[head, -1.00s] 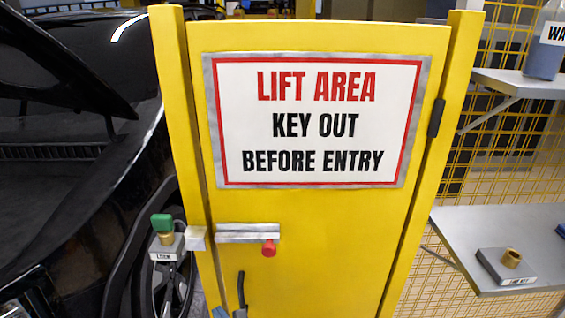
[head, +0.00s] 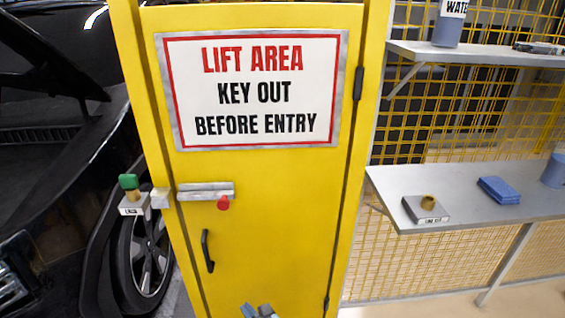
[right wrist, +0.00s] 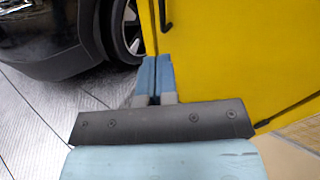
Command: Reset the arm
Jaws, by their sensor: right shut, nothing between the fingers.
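My right gripper (head: 258,311) shows at the bottom edge of the head view, in front of the lower part of the yellow gate (head: 275,220). In the right wrist view its blue fingers (right wrist: 154,78) are together with nothing between them. The gate looks closed, with a "LIFT AREA KEY OUT BEFORE ENTRY" sign (head: 255,90), a grey bolt (head: 200,191) with a red knob (head: 223,202) and a black handle (head: 207,251) below it. A green-topped key (head: 128,182) stands in the small labelled block (head: 133,207) left of the gate. My left gripper is not in view.
A black car (head: 50,180) stands at the left behind the gate post. At the right, a grey shelf (head: 465,190) holds a labelled block with a brass socket (head: 427,206) and a blue cloth (head: 499,190). A water bottle (head: 449,25) stands on the upper shelf.

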